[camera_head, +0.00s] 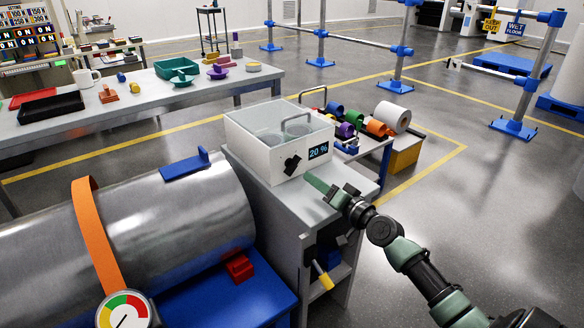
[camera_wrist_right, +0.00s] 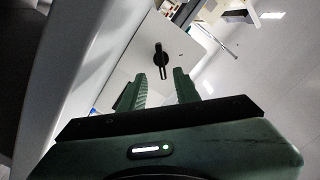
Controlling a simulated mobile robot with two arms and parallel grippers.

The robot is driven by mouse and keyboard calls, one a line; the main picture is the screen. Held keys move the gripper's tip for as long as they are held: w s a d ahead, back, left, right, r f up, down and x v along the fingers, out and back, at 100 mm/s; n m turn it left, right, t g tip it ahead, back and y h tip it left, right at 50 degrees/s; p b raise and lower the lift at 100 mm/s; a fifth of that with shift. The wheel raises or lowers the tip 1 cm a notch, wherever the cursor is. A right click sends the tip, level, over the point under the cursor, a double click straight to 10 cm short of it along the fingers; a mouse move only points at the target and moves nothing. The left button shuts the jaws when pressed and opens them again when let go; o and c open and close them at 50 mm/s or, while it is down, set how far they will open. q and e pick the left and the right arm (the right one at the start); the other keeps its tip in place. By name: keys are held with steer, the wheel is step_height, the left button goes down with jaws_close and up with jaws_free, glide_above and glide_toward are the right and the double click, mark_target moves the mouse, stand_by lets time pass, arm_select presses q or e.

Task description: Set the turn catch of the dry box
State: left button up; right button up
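The dry box (camera_head: 262,150) is a white box with a clear lid and a lid handle, standing on a grey cabinet. Its black turn catch (camera_head: 291,164) is on the front face, left of a display reading 20 %, and looks tilted in the head view. My right gripper (camera_head: 326,187) is in front of the box, to the right of the catch and apart from it. In the right wrist view the catch (camera_wrist_right: 161,56) shows beyond and between the two green fingers, which are spread with nothing between them (camera_wrist_right: 159,80). My left gripper is not in view.
The grey cabinet top (camera_head: 345,182) has bare room right of the box. A large metal cylinder (camera_head: 180,215) with an orange strap lies to the left. Behind the box, a low bench holds coloured rolls and a white roll (camera_head: 393,117). A long table (camera_head: 110,112) stands back left.

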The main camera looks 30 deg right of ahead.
mark_target(296, 167)
steer(key=shift+w+a, duration=0.15)
steer(key=shift+w, duration=1.6)
steer(key=shift+w+a, duration=0.15)
steer(key=shift+w, duration=1.6)
jaws_close()
